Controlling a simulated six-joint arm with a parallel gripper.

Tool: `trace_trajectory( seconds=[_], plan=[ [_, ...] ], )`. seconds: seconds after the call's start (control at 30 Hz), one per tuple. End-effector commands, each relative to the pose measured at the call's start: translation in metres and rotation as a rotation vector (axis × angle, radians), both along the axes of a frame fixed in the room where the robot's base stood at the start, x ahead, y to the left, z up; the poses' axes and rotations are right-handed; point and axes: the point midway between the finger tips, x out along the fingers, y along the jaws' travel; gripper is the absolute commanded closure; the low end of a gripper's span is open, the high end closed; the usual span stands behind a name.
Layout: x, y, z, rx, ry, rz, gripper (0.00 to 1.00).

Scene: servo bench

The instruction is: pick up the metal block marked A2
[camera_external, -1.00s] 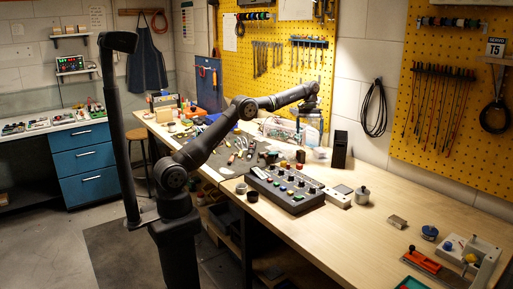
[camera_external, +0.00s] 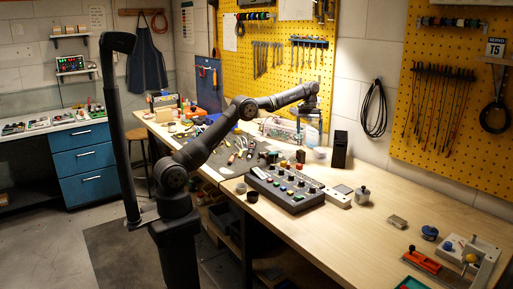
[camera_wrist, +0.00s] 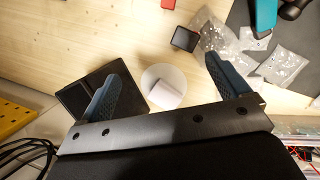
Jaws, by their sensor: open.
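My gripper (camera_wrist: 163,62) is open, with its two dark blue-grey fingers spread and nothing between the tips. It also shows in the external view (camera_external: 309,113), held above the back part of the bench. Below the gap between the fingers, a small pale block (camera_wrist: 167,93) sits on or in a round translucent dish (camera_wrist: 152,75). In the external view, a small grey metallic block (camera_external: 397,222) lies alone on the right part of the bench. No A2 mark can be read on either block.
A black box (camera_external: 340,149) stands near the wall; a dark object (camera_wrist: 75,99) lies by the left finger. A small dark square item (camera_wrist: 185,39) and clear bags (camera_wrist: 224,50) lie near the right finger. A button console (camera_external: 287,190) stands in front.

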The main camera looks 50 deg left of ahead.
Motion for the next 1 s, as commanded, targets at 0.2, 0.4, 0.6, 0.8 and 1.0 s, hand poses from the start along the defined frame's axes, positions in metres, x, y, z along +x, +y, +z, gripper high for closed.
trace_trajectory(
  seconds=[0.2, 0.4, 0.6, 0.8, 1.0],
  plan=[
    [0.0, -0.001, 0.0, 0.0, -0.001, -0.005, 0.07],
    [0.001, -0.037, -0.003, -0.001, -0.07, -0.207, 0.07],
    [-0.002, -0.114, -0.011, 0.005, -0.215, -0.683, 0.07],
    [-0.012, -0.192, -0.017, 0.03, -0.342, -1.201, 0.07],
    [-0.032, -0.269, -0.02, 0.074, -0.437, -1.737, 0.07]
  ],
)
